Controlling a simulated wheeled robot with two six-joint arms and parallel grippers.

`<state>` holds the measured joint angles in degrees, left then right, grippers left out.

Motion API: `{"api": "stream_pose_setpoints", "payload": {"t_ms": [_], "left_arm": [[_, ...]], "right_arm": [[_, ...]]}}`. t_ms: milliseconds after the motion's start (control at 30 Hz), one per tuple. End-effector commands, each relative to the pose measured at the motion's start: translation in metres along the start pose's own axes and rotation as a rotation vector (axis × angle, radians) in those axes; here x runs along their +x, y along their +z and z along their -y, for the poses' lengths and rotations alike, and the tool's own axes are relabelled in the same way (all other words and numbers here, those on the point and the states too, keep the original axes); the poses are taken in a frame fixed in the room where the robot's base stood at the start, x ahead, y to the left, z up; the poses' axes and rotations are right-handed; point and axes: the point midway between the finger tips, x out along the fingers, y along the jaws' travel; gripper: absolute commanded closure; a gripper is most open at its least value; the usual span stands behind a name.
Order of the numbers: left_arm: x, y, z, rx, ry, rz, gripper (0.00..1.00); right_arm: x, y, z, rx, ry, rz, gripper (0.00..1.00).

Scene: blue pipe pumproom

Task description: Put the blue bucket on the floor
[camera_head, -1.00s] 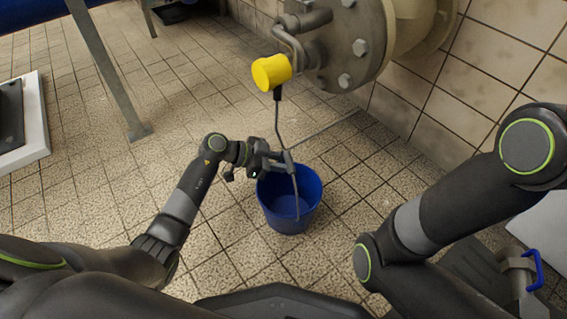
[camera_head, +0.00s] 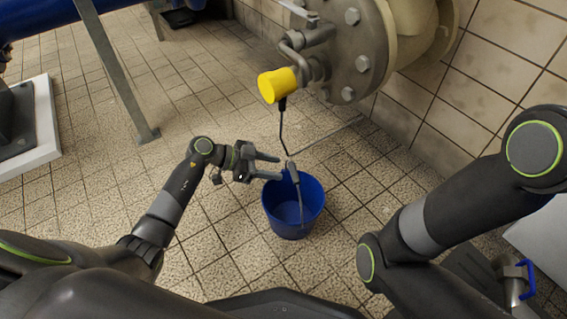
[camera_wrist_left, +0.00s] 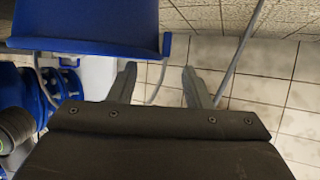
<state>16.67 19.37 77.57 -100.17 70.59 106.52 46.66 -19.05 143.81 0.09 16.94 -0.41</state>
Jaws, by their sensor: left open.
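The blue bucket (camera_head: 282,220) is upright below the yellow-capped pipe fitting, at floor level as far as I can tell. Its thin handle stands up, with a grey grip (camera_head: 293,172) at the top. My left gripper (camera_head: 279,166) is open and empty, with its fingers just left of this grip and above the bucket's left rim. In the left wrist view the bucket (camera_wrist_left: 85,22) fills the upper left, and the open fingers (camera_wrist_left: 157,80) are free of it. Part of the handle is hidden there. My right gripper does not show.
A yellow cap (camera_head: 278,85) on a flanged pipe (camera_head: 350,50) overhangs the area, with a thin dark line running down from it. The tiled floor (camera_head: 225,250) is free left of the bucket. A grey post (camera_head: 125,85) stands at the left.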

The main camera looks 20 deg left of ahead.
Motion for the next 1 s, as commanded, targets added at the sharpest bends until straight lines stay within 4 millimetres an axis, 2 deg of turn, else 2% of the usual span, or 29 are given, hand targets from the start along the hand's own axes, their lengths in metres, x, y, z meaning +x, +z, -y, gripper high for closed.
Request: {"api": "stream_pose_setpoints", "payload": {"t_ms": [33, 100, 400, 600, 1000], "left_arm": [[-0.014, -0.005, 0.0, -0.001, -0.001, 0.003, 0.55], [-0.026, -0.004, 0.0, -0.002, 0.0, 0.003, 0.55], [-0.064, -0.002, 0.0, -0.001, 0.0, 0.001, 0.55], [-0.07, 0.0, 0.0, 0.0, 0.0, -0.001, 0.55], [-0.07, 0.0, 0.0, 0.001, 0.0, -0.001, 0.55]], "right_arm": [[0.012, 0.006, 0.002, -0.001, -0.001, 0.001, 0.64], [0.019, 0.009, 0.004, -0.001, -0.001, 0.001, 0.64], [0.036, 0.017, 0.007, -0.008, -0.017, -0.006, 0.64], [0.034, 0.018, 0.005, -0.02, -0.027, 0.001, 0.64], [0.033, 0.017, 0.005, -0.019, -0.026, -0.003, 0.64]]}}
